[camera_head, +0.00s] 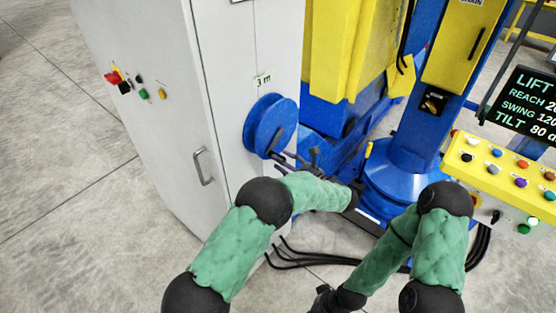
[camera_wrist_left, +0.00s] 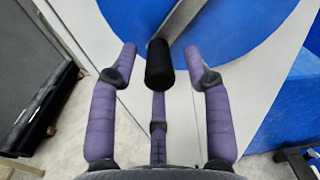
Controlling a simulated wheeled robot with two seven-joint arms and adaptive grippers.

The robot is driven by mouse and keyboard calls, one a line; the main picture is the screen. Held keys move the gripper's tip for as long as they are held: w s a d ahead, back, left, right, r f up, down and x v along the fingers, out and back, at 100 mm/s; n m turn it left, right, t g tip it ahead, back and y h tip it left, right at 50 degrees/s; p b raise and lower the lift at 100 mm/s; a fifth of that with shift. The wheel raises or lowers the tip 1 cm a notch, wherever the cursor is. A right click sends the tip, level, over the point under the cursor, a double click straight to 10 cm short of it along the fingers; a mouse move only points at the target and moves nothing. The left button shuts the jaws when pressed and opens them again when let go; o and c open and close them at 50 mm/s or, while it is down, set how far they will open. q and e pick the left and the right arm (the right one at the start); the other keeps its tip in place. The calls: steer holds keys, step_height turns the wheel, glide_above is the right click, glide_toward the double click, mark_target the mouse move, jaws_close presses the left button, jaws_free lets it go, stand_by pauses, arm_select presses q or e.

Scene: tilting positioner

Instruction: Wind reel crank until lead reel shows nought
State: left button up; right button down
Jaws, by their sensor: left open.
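The blue lead reel (camera_head: 270,124) is mounted on the side of the grey cabinet. A small label above it (camera_head: 262,81) reads "3 m". The black crank handle (camera_wrist_left: 160,63) sticks out toward the camera in the left wrist view, with the blue reel face (camera_wrist_left: 240,25) behind it. My left gripper (camera_head: 292,160) is at the lower right of the reel; in the left wrist view its purple fingers (camera_wrist_left: 159,58) are spread on both sides of the handle, apart from it. My right gripper (camera_head: 326,298) is low in the head view, dark and partly cut off; its fingers cannot be made out.
The grey cabinet (camera_head: 160,110) has a door handle (camera_head: 202,167) and coloured buttons. To the right stand the blue and yellow positioner (camera_head: 400,170), a yellow button panel (camera_head: 500,170) and a black display (camera_head: 530,105). Black cables (camera_head: 300,258) lie on the floor.

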arm_select(q)
steer(key=shift+x, duration=1.1)
jaws_close()
steer(key=r+m+p, duration=0.1)
steer(key=p, duration=0.1)
steer(key=r+m+p, duration=0.1)
steer(key=m+p, duration=0.1)
steer(key=p, duration=0.1)
steer(key=s+a+r+m+p, duration=0.1)
steer(key=p, duration=0.2)
steer(key=shift+s+r+m, duration=0.1)
steer(key=shift+r+m, duration=0.05)
steer(key=shift+m, duration=0.25)
steer(key=shift+s+r+m+p, duration=0.1)
steer(key=shift+r+m+p, duration=0.45)
steer(key=shift+m+p, duration=0.55)
